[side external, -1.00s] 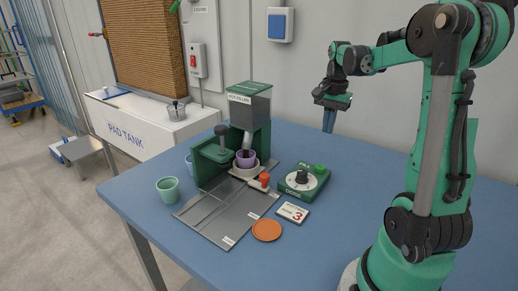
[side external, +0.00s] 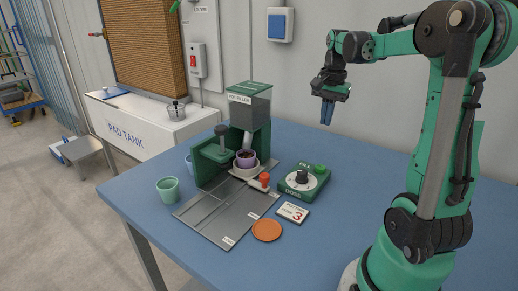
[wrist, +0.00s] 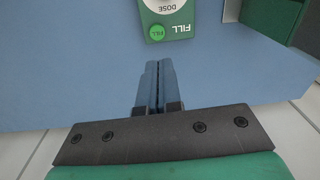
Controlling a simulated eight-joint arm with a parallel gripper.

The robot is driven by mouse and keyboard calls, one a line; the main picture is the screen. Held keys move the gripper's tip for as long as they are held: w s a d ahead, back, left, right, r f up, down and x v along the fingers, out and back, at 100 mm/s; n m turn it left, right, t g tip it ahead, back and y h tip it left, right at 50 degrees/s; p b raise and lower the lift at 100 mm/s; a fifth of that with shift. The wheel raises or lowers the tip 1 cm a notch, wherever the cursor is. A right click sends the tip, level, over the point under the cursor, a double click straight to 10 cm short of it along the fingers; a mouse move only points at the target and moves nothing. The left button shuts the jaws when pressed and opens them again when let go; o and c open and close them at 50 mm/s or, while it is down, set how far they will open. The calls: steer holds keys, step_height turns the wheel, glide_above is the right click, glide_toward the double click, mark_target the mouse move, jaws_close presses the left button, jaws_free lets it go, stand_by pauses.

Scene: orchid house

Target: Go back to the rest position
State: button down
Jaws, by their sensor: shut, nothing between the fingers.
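My gripper (side external: 327,112) hangs in the air above the back of the blue table, fingers pointing down. It is shut and empty. In the wrist view, its two blue fingers (wrist: 158,85) lie together with only a thin line between them. It is up and to the right of the green dose box (side external: 304,182), clear of everything on the table. That box, with its green FILL button, shows at the top of the wrist view (wrist: 168,12).
The pot filler (side external: 248,115) holds a purple pot (side external: 246,158) under its spout. A green pot (side external: 167,189), an orange saucer (side external: 267,230) and a number 3 card (side external: 292,212) are on the table (side external: 340,245). The table's back right is free.

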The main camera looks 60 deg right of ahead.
steer(key=w+a+f+n+t, duration=0.1)
steer(key=a+n+t, duration=0.2)
steer(key=a+n, duration=0.5)
steer(key=w+a+f+n+t, duration=0.1)
steer(key=w+a+n+t, duration=0.1)
steer(key=a+n, duration=0.7)
steer(key=a+t, duration=0.1)
steer(key=a, duration=0.7)
steer(key=shift+a+f+t, duration=0.25)
steer(key=shift+f+t, duration=0.15)
